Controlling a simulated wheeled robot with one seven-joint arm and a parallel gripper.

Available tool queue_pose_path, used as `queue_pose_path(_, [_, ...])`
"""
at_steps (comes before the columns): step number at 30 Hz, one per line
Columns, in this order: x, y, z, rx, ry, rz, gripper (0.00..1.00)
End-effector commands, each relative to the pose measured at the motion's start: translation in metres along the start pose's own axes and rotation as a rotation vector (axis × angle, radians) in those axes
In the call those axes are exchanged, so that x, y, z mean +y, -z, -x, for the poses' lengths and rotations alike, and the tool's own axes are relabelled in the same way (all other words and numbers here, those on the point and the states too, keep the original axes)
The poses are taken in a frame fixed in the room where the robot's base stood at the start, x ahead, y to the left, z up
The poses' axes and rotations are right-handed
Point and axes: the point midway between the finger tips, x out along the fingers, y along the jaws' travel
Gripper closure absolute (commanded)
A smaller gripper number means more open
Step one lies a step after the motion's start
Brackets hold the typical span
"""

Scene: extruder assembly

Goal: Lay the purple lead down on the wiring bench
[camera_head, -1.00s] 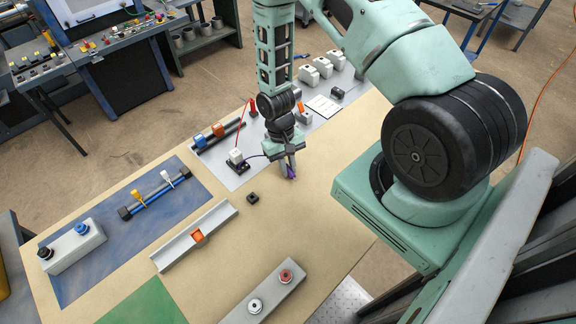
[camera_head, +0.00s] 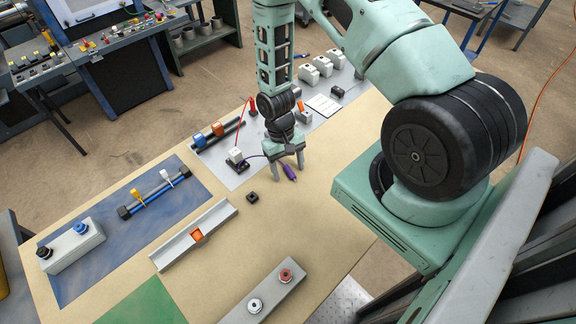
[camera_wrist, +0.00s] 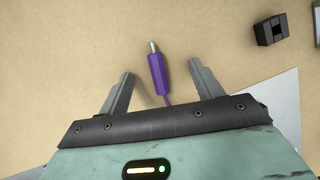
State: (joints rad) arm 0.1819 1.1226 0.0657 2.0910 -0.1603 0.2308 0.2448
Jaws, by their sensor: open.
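The purple lead (camera_head: 290,172) lies on the tan top of the wiring bench (camera_head: 330,195), with its thin cable running left to a white block on a black base (camera_head: 236,160). In the wrist view the lead's purple plug (camera_wrist: 157,75) has a metal tip and sits between my fingers, touching neither. My gripper (camera_head: 288,174) is open just above the bench, its fingers spread to both sides of the plug. The wrist view also shows my gripper (camera_wrist: 160,85) open and empty. Part of the cable is hidden behind my gripper.
A small black block (camera_head: 252,197) sits on the bench in front of my gripper. A grey channel with an orange piece (camera_head: 197,236) and a grey box with red and white buttons (camera_head: 268,296) stand nearer. Bare bench lies to the right of my gripper.

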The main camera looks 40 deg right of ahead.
Motion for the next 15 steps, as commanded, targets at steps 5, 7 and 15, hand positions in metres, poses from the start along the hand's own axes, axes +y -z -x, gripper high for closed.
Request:
queue_pose_path(5, [-0.001,0.000,0.000,-0.001,0.001,0.001,0.33])
queue_pose_path(7, [-0.001,0.000,0.000,-0.001,0.001,0.001,0.33])
queue_pose_path(15, [-0.001,-0.006,0.019,0.001,0.001,0.001,0.33])
